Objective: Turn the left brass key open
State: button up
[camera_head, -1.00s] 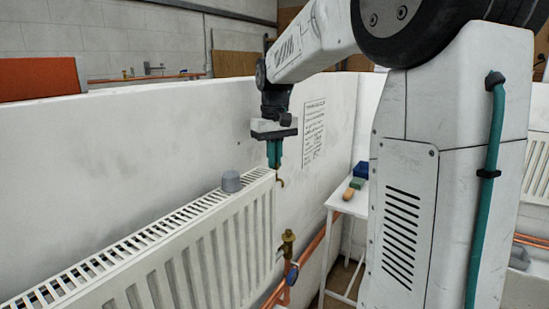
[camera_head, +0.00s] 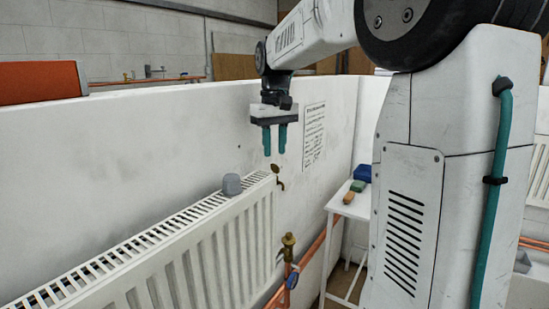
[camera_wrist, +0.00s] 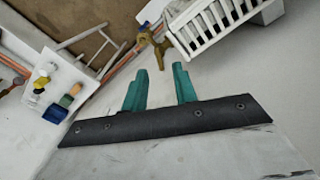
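A small brass key (camera_head: 275,169) sits at the top right end of the white radiator (camera_head: 205,250), with a hooked brass piece below it. My gripper (camera_head: 274,154) is open and empty just above the key, its two teal fingers pointing down and apart. In the wrist view the fingers (camera_wrist: 160,82) are spread with nothing between them. A brass piece (camera_wrist: 178,42) shows beyond them at the radiator's end; it looks like the key. I cannot tell how far the key is turned.
A grey knob (camera_head: 231,184) stands on the radiator's top. A brass valve (camera_head: 288,244) with copper pipe is below the radiator's end. A white wall is close behind.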

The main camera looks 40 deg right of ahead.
jog(key=shift+r, duration=1.8)
jog(key=s+a+f, duration=0.3)
jog(key=s+a, duration=0.7)
jog(key=s, duration=0.1)
jog(key=s+a+f, duration=0.3)
jog(key=s+f, duration=0.3)
jog(key=s, duration=0.2)
jog(key=s+a+f+n+t, duration=0.1)
jog(key=s+a+f, duration=0.2)
jog(key=s+f, duration=0.2)
jog(key=s, duration=0.3)
jog(key=shift+f+n, duration=0.3)
jog(key=shift+f, duration=0.1)
jog(key=shift+a, duration=0.2)
